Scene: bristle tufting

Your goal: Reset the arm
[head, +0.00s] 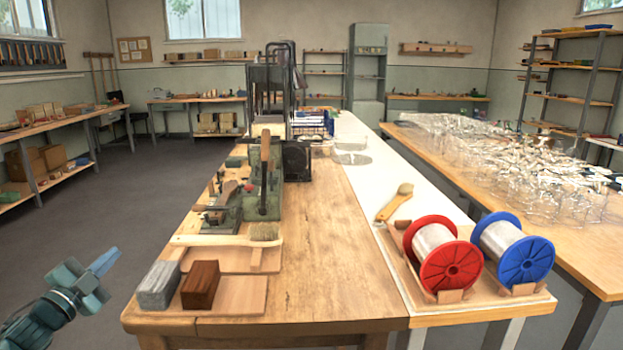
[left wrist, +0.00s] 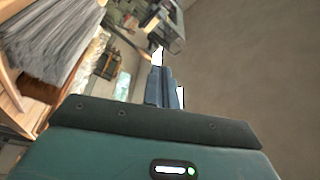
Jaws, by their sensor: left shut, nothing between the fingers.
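My left gripper (head: 104,262) shows at the lower left of the head view, off the left side of the wooden table (head: 320,260) and above the grey floor. Its fingers are shut with nothing between them and point up and to the right. In the left wrist view the closed fingers (left wrist: 165,88) stand in the middle of the picture, clear of any object. My right gripper is not in view.
Red (head: 449,267) and blue (head: 514,252) spools stand at the right. The floor at left is clear.

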